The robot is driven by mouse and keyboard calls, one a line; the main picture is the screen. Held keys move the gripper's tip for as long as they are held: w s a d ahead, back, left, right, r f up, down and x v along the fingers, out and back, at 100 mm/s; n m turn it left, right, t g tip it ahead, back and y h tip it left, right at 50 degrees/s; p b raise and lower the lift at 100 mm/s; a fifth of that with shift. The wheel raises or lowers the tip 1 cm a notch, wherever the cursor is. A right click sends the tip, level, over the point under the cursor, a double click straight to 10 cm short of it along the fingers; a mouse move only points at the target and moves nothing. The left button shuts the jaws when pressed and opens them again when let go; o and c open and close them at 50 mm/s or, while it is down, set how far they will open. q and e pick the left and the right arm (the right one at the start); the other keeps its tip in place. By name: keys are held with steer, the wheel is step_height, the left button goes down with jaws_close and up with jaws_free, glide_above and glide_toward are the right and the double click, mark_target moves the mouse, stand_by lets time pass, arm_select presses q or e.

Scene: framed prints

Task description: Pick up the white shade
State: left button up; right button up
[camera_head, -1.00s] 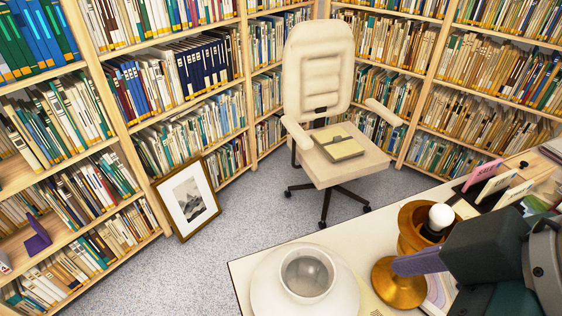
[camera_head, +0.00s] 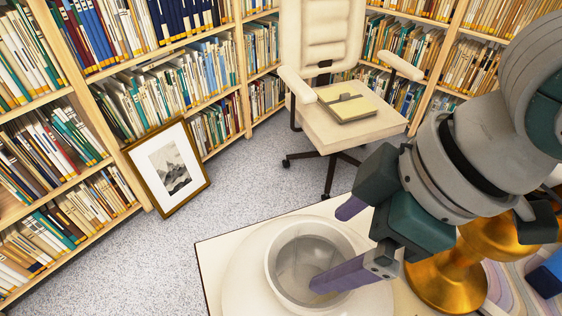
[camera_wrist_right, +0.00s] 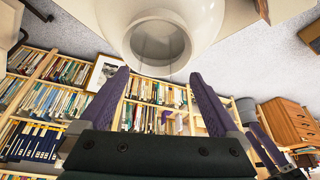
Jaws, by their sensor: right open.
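The white shade (camera_head: 242,268) is a round, glossy bowl shape on the table, with its wide round opening facing up. It also shows at the top of the right wrist view (camera_wrist_right: 112,22). My right gripper (camera_head: 333,247) is open and empty at the shade's right side. In the head view one purple finger overlaps the opening and the other is beyond the far rim; I cannot tell whether either touches. What looks like my left gripper (camera_wrist_right: 264,146) shows partly at the lower right of the wrist view, away from the shade.
A brass lamp base (camera_head: 446,280) stands right of the shade, partly behind my right arm. The pale table (camera_head: 222,262) has its edge left of the shade. Beyond are an office chair (camera_head: 345,130) holding a folder, a framed print (camera_head: 168,168) and bookshelves.

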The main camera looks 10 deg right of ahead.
mark_target(326, 240)
steer(key=x, duration=0.2)
steer(key=b+x, duration=0.1)
steer(key=x, duration=0.2)
steer(key=shift+w+a, duration=0.15)
steer(key=shift+w, duration=0.3)
jaws_close()
stand_by(0.3)
